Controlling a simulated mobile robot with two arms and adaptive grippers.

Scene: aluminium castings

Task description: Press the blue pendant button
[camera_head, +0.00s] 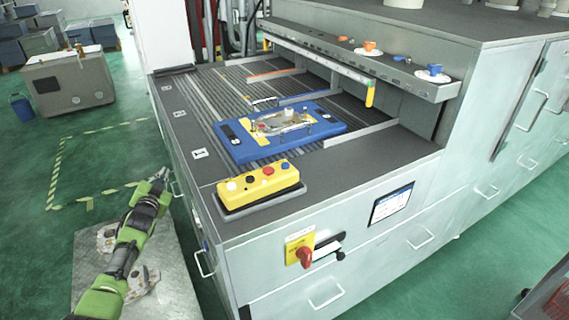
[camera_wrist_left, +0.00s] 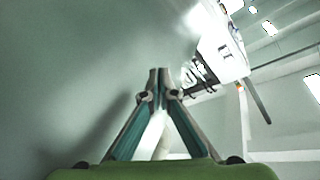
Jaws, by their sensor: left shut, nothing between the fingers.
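The yellow pendant box (camera_head: 258,188) lies on the near left corner of the grey bench top. It carries a row of small round buttons: a white one at the left end, a red one (camera_head: 268,171) right of the middle, and darker ones whose colour is too small to tell surely, so I cannot say which is blue. My left gripper (camera_head: 163,173) is at the bench's left side, left of the pendant and apart from it. In the left wrist view the left gripper (camera_wrist_left: 158,72) is shut and empty, its fingertips together. My right gripper is out of view.
A blue tray (camera_head: 228,152) with a metal casting (camera_head: 283,122) sits on the slatted bench top behind the pendant. A shelf (camera_head: 350,62) with small cups overhangs the back. A red rotary switch (camera_head: 304,257) is on the front panel.

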